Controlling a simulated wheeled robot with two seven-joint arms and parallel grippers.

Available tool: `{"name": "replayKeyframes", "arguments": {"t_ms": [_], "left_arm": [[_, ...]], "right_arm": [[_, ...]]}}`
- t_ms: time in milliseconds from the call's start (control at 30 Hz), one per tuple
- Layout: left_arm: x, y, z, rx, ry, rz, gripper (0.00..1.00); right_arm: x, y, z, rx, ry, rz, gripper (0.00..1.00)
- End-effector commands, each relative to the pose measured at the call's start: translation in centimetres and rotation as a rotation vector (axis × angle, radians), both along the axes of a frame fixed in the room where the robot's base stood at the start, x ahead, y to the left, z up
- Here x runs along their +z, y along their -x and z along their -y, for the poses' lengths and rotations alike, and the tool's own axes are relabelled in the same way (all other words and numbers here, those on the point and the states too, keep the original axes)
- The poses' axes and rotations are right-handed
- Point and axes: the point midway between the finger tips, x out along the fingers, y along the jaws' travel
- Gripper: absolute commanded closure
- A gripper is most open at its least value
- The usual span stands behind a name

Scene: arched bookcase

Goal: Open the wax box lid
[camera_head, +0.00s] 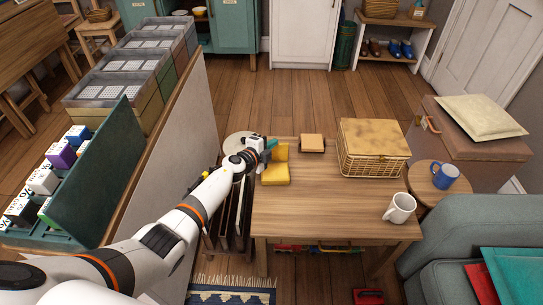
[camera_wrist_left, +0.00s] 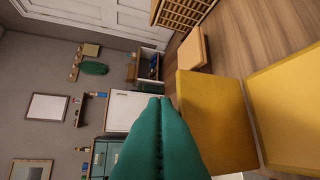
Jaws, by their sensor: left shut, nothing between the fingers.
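A small yellow box (camera_head: 276,174), most likely the wax box, sits at the left edge of the wooden table. A yellow panel (camera_head: 281,152), seemingly its lid, stands raised at the box's far side. In the left wrist view, a darker yellow face (camera_wrist_left: 215,120) and a brighter one (camera_wrist_left: 290,108) meet at an edge. My left gripper (camera_head: 270,143) is just beyond the raised panel's upper left. Its teal fingers (camera_wrist_left: 158,105) are together and empty, close beside the darker yellow face; I cannot tell whether they touch it. My right gripper is out of view.
A small tan block (camera_head: 312,143) and a wire basket with a lid (camera_head: 374,150) stand farther right on the table (camera_head: 325,205). A white mug (camera_head: 399,207) is near its right front corner. The table's middle is clear. A partition (camera_head: 190,135) runs along the left.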

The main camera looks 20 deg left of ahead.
Motion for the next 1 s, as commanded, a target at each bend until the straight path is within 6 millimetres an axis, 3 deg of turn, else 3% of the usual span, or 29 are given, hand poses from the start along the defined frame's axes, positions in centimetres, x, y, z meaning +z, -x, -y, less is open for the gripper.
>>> {"name": "replayKeyframes", "arguments": {"t_ms": [233, 1000], "left_arm": [[0.2, -0.9, -0.3, 0.000, 0.000, 0.001, 1.00], [0.2, -2.3, -0.9, 0.001, -0.002, 0.001, 1.00]], "right_arm": [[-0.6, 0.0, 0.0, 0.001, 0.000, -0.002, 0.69], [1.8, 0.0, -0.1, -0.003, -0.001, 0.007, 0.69]]}}
